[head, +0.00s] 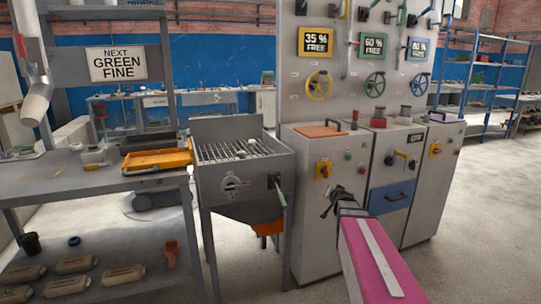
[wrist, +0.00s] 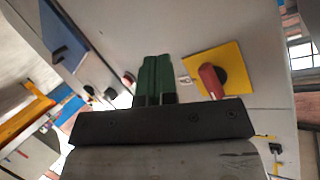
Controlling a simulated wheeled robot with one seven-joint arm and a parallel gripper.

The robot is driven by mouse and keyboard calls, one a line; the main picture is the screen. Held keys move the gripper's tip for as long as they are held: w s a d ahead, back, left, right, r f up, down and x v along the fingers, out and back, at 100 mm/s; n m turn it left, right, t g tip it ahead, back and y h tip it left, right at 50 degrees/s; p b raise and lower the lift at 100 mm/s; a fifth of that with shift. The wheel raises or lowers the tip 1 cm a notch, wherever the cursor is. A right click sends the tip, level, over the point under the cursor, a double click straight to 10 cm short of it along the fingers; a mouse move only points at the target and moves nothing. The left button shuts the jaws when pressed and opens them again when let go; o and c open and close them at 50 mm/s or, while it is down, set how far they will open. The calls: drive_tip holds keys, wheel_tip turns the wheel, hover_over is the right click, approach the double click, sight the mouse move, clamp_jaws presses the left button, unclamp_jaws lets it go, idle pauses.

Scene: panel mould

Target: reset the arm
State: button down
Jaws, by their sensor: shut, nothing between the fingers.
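My gripper (head: 337,197) is in front of the left grey cabinet (head: 308,238), at the end of my magenta arm, which reaches up from the bottom right of the head view. In the wrist view my gripper (wrist: 154,80) has its green fingers pressed together, with nothing between them. A yellow plate with a red knob (wrist: 213,76) shows just right of the fingers in the wrist view. I cannot tell whether the gripper touches anything.
A blue drawer (head: 389,197) is on the middle cabinet. A hopper with a grate (head: 240,165) and a green-handled lever (head: 279,190) stands left of my gripper. A workbench (head: 60,190) holds an orange tray (head: 157,161). Bare floor (head: 475,240) lies at right.

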drive_tip(key=s+a+f+n+g, duration=0.2)
drive_tip(key=s+a+f+g, duration=0.1)
drive_tip(key=s, duration=0.6)
drive_tip(key=s+a+f+n+g, duration=0.2)
drive_tip(key=s+a+f+g, duration=0.2)
drive_tip(key=s, duration=0.5)
drive_tip(key=s+a+f+n+g, duration=0.1)
drive_tip(key=s+a+f+g, duration=0.2)
drive_tip(key=s+f+g, duration=0.3)
drive_tip(key=s+f, duration=0.2)
drive_tip(key=s, duration=0.1)
drive_tip(key=shift+a+f+n+g+y, duration=0.25)
drive_tip(key=shift+a+n+g+y, duration=0.05)
drive_tip(key=shift+a+n+y, duration=0.1)
drive_tip(key=shift+s, duration=0.1)
